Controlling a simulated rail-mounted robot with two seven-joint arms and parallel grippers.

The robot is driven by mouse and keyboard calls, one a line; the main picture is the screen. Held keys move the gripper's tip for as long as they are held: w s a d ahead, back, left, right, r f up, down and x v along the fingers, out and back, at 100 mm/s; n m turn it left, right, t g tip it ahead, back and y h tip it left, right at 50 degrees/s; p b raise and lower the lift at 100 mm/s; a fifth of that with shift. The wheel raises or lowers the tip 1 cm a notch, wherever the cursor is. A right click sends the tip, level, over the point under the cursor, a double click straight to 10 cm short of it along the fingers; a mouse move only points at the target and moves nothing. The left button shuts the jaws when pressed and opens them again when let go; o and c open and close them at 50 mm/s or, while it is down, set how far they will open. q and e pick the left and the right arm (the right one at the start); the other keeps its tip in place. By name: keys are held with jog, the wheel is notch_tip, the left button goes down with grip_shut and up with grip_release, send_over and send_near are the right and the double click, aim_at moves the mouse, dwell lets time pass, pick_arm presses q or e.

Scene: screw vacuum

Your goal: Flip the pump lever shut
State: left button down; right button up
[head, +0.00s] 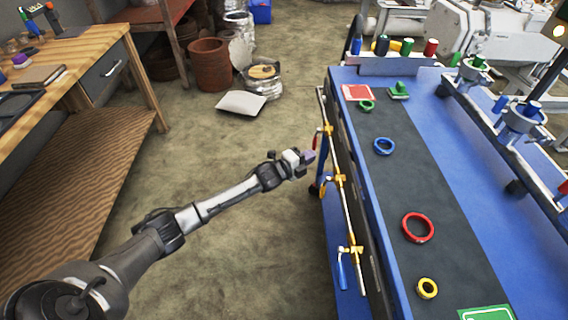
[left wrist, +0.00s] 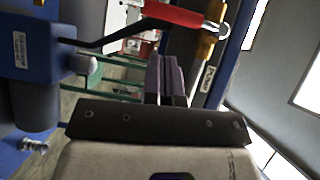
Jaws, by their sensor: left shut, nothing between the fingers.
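The lever with a red handle (left wrist: 178,14) reaches left from a brass valve (left wrist: 207,42) at the top of the left wrist view. A small label that seems to read "Pump" (left wrist: 208,78) sits by this valve. In the head view the red lever (head: 314,141) is at the far valve on the table's left side. My left gripper (head: 309,156) is just left of the valves, near that lever. Its purple fingers (left wrist: 166,76) are shut and empty, below the red handle in the wrist view; I cannot tell whether they touch it. My right gripper is not in view.
A wooden workbench (head: 88,50) stands left.

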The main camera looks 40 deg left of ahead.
pick_arm(q)
jog(key=s+a+p, duration=0.1)
jog(key=s+p, duration=0.2)
jog(key=s, duration=0.7)
jog(key=shift+s+a+p, duration=0.15)
jog(key=shift+s+p, duration=0.05)
jog(key=shift+p, duration=0.2)
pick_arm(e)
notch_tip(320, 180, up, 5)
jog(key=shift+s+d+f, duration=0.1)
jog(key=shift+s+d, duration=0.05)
